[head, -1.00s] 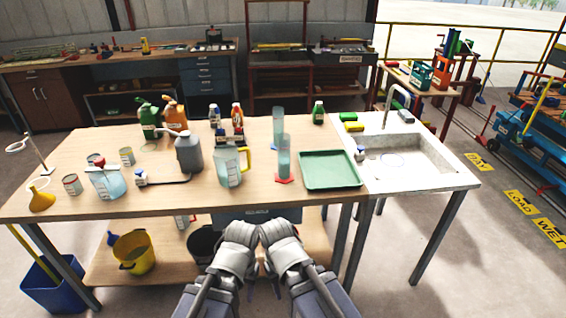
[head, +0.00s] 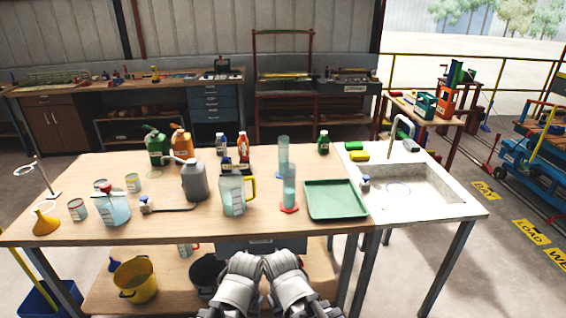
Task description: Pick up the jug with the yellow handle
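The jug with the yellow handle (head: 233,196) stands upright on the wooden table near its front edge. It is clear, with pale blue liquid inside, and its yellow handle (head: 251,189) faces right. My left gripper (head: 254,258) and my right gripper (head: 272,258) are close together at the bottom of the head view, in front of the table edge and below the jug. Both are apart from the jug. The fingers are too hidden to tell whether either is open or shut.
A grey can (head: 194,182) stands left of the jug, a small caddy of bottles (head: 236,165) behind it. Measuring cylinders (head: 289,186) and a green tray (head: 335,201) are to the right. A dark-handled tool (head: 177,209) lies at left. The table's front edge (head: 180,241) lies between my grippers and the jug.

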